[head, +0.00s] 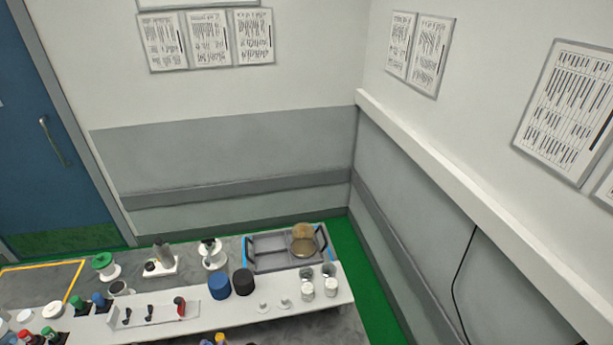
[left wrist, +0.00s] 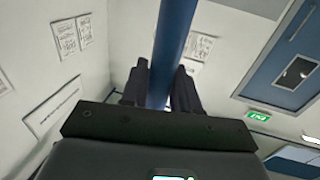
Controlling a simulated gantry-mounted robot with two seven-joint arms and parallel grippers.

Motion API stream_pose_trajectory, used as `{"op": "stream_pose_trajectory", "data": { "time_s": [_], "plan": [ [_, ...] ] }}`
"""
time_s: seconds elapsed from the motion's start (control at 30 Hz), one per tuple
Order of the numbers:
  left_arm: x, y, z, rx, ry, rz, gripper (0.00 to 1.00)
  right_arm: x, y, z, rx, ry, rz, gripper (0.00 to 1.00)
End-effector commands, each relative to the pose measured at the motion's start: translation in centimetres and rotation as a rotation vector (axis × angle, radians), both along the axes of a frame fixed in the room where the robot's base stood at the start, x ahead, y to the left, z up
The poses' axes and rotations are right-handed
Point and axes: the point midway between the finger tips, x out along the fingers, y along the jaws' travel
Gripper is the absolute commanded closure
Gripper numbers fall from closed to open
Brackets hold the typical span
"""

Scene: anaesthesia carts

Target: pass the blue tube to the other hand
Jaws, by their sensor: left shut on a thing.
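The blue tube (left wrist: 175,35) shows in the left wrist view as a long, straight blue shaft. It rises from between the two dark fingers of my left gripper (left wrist: 159,85) and runs out of the top of the picture. The fingers are shut on it, one on each side. The tube's far end is out of the picture and its lower part is hidden behind the gripper body. I cannot make out the tube or either gripper in the head view. My right gripper is in neither view.
A white bench holds a blue cylinder (head: 219,286), a black cylinder (head: 243,281), small white cups (head: 308,291) and a white holder (head: 160,314) with dark items. Behind stands a grey tray (head: 264,266) with a round brown item (head: 303,238). Walls and a blue door (head: 40,140) lie beyond.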

Motion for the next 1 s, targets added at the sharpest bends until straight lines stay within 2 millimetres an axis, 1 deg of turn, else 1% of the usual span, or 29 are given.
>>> {"op": "stream_pose_trajectory", "data": {
  "time_s": [0.03,0.1,0.23,0.4,0.57,0.77,0.87,1.0],
  "plan": [
    [-0.1,0.0,2.2,0.001,0.002,-0.001,1.00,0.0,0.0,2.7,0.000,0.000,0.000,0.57],
    [-0.3,0.0,3.2,0.002,0.002,-0.001,1.00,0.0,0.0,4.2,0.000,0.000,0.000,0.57],
    [-0.6,0.0,4.6,0.002,0.001,-0.002,1.00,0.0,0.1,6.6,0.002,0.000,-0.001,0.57],
    [-0.9,0.0,5.8,0.002,-0.001,-0.002,1.00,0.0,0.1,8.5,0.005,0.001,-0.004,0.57],
    [-1.0,0.0,6.1,0.003,-0.001,-0.002,1.00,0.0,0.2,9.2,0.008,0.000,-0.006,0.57],
    [-1.0,-0.4,6.8,0.003,-0.004,-0.025,1.00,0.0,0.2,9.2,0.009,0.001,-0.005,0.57],
    [-1.1,-1.1,7.9,0.003,-0.004,-0.059,1.00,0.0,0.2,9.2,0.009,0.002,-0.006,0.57],
    [-1.2,-2.7,10.3,0.004,-0.006,-0.139,1.00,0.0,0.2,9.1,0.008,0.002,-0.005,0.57]
  ]
}}
